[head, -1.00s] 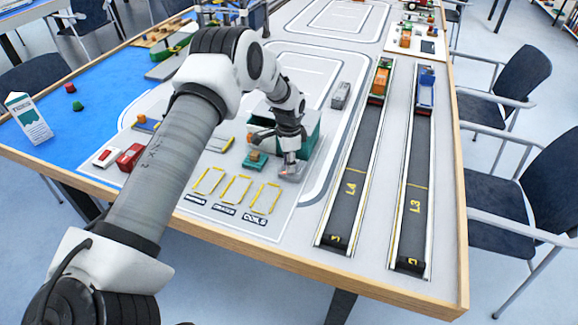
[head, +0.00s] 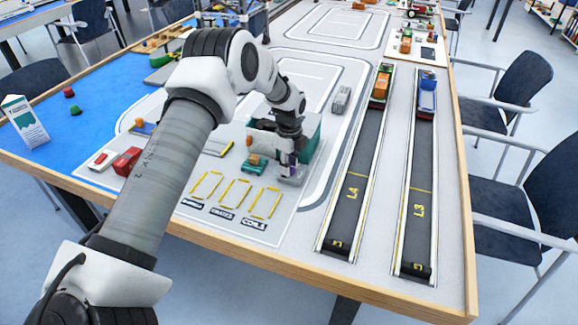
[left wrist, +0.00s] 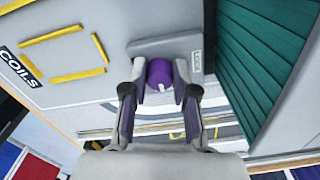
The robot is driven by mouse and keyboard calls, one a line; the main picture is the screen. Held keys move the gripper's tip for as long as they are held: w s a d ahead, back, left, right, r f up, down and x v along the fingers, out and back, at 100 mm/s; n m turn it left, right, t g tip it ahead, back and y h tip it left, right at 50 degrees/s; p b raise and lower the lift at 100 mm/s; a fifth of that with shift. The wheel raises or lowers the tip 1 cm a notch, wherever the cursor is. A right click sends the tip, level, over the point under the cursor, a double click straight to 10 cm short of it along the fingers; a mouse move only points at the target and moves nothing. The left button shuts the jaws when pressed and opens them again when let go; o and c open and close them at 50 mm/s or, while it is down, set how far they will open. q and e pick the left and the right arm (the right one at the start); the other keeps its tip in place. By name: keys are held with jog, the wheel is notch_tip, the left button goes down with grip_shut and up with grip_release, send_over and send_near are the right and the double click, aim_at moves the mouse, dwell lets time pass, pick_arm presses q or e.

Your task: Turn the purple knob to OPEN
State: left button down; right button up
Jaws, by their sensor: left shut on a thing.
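The purple knob (left wrist: 159,72) stands on a grey plate (left wrist: 190,45) in the left wrist view, with a small white mark on its side. My left gripper (left wrist: 160,78) has one finger on each side of the knob and is shut on it. In the head view my left gripper (head: 289,170) points down at the plate beside the dark green container (head: 309,139), and mostly hides the knob. Lettering on the plate is too small to read. My right gripper is not in view.
The green ribbed container (left wrist: 265,50) stands close to the right of the plate in the wrist view. Yellow outlined bays (head: 236,193), one labelled COILS, lie in front. A small teal and orange vehicle (head: 254,163) is just left of my gripper. Lanes L4 (head: 352,192) and L3 (head: 419,205) run to the right.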

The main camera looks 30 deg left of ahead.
pick_arm(q)
jog(key=shift+f+m, duration=0.1)
jog(key=shift+m, duration=0.3)
jog(key=c, duration=0.9)
grip_release()
jog(key=shift+d, duration=0.1)
notch_tip(320, 180, up, 12)
